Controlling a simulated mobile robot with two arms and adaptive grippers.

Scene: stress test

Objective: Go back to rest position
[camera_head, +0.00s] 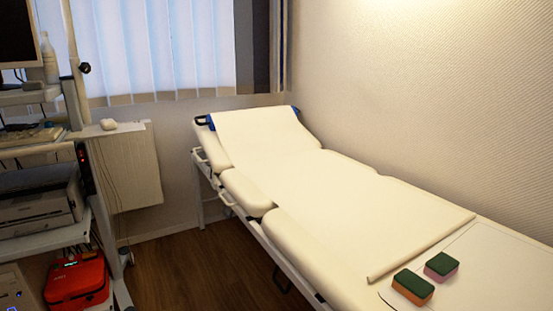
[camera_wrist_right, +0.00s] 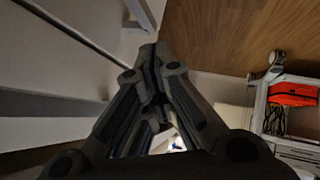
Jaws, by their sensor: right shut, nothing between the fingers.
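My right gripper (camera_wrist_right: 154,60) shows in the right wrist view. Its dark fingers come together at the tips, and nothing is held between them. It hangs in the air, with a wooden floor (camera_wrist_right: 215,35) beyond it to the right and pale surfaces on the left. Neither gripper shows in the head view, and my left gripper is in no view.
A cream exam bed (camera_head: 330,205) runs along the right wall. Two sponges, one orange (camera_head: 412,287) and one pink (camera_head: 441,266), both green-topped, sit on its near end. An equipment cart (camera_head: 90,215) with a red case (camera_head: 76,282) stands left. Floor (camera_head: 200,265) between is clear.

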